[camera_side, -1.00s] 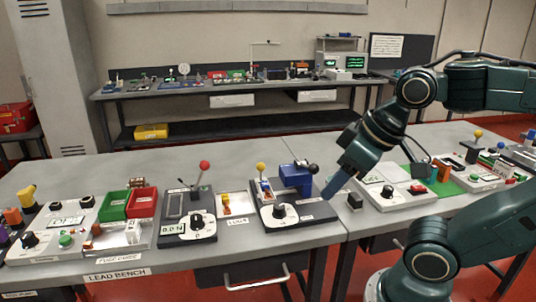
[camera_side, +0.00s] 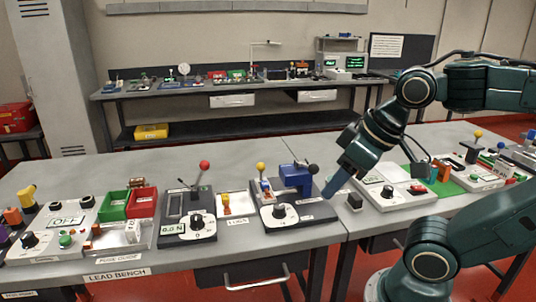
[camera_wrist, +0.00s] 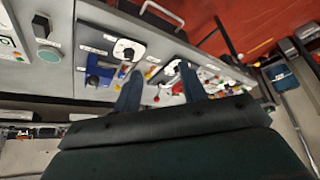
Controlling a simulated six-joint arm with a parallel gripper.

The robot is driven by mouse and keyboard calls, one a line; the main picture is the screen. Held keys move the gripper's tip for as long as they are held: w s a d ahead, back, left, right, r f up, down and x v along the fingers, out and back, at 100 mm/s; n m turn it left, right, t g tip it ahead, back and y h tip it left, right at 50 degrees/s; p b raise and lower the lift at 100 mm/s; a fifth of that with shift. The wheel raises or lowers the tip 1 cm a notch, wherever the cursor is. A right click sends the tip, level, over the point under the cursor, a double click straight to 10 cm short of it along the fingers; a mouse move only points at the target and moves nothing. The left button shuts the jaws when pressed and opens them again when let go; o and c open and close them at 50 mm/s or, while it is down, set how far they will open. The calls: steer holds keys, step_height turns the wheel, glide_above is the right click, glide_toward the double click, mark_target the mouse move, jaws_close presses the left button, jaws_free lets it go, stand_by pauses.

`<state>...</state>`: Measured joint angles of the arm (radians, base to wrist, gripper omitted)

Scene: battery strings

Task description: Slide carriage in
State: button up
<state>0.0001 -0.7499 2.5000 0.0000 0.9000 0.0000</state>
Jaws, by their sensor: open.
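A dark station on the bench holds a blue press-like block (camera_side: 296,178) with a black knob. Beside it on the left is a small carriage-like part with a yellow knob (camera_side: 261,167) and coloured pieces at its foot. I cannot tell for sure that this is the carriage, or how far in it sits. My gripper (camera_side: 329,192) is just right of the station, tilted down toward the bench. In the wrist view its two fingers (camera_wrist: 160,72) are apart with nothing between them. The blue block (camera_wrist: 100,72) lies left of the fingers there.
A station with a red-knobbed lever (camera_side: 204,165) stands to the left, beyond a small yellow part (camera_side: 226,203). Green (camera_side: 115,205) and red (camera_side: 142,201) bins are further left. A small black block (camera_side: 354,201) stands close right of my gripper. More stations fill the right.

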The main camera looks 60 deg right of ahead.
steer(key=shift+w+d+r, duration=0.1)
steer(key=shift+w+r, duration=0.05)
steer(key=shift+w, duration=0.05)
steer(key=c, duration=0.7)
steer(key=shift+w+d+r, duration=0.15)
steer(key=shift+w, duration=0.15)
jaws_close()
steer(key=w+d+r+m+g+h, duration=0.15)
steer(key=w+d, duration=0.25)
steer(key=w, duration=0.6)
steer(key=w+d+r+m+g+h, duration=0.1)
steer(key=w+d+r+m+h, duration=0.15)
steer(key=w, duration=0.75)
steer(key=w+d+f+m+g+h, duration=0.1)
steer(key=w+d+f+m, duration=0.1)
steer(key=w+f, duration=0.3)
steer(key=w+d+f+m+g+h, duration=0.1)
steer(key=w+d+f, duration=0.2)
steer(key=w+f, duration=0.3)
steer(key=w, duration=0.3)
steer(key=shift+w+f+m+h, duration=0.15)
steer(key=shift+w+m+h, duration=0.25)
